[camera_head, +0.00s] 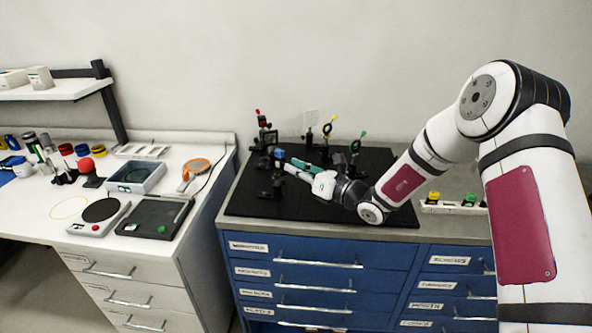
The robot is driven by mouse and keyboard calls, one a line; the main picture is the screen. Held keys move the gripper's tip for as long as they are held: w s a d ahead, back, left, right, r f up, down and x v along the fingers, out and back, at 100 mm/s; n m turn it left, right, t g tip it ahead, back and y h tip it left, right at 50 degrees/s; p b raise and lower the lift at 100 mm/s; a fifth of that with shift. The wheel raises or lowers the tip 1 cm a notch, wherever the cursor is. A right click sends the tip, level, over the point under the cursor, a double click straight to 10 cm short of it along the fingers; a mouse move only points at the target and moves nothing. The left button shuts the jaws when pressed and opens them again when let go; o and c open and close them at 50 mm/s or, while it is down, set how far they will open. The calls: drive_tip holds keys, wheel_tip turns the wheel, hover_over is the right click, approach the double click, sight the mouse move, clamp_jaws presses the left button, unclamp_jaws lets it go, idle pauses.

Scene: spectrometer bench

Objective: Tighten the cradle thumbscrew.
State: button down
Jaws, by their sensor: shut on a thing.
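My gripper (284,163) reaches in from the right, low over the black breadboard (246,205). It is shut at a small blue part (279,154) that looks like the cradle thumbscrew. The part is tiny here, so its exact seating and the finger contact are hard to make out. A dark mount (268,137) with a red knob on top stands just behind the fingertips; I cannot tell whether it is the cradle. A teal piece (304,165) shows along the far side of my gripper, partly hidden by it.
A low dark mount (271,188) stands in front of my fingertips. Posts with yellow (327,128) and green (357,143) tops stand behind my wrist. A white holder (452,208) with coloured caps sits right. The left bench (205,150) holds trays and instruments.

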drive_tip(key=m, duration=2.1)
drive_tip(key=shift+d+f+m, duration=0.1)
drive_tip(key=shift+f+m, duration=0.05)
drive_tip(key=shift+m, duration=0.25)
drive_tip(key=c, duration=1.6)
unclamp_jaws()
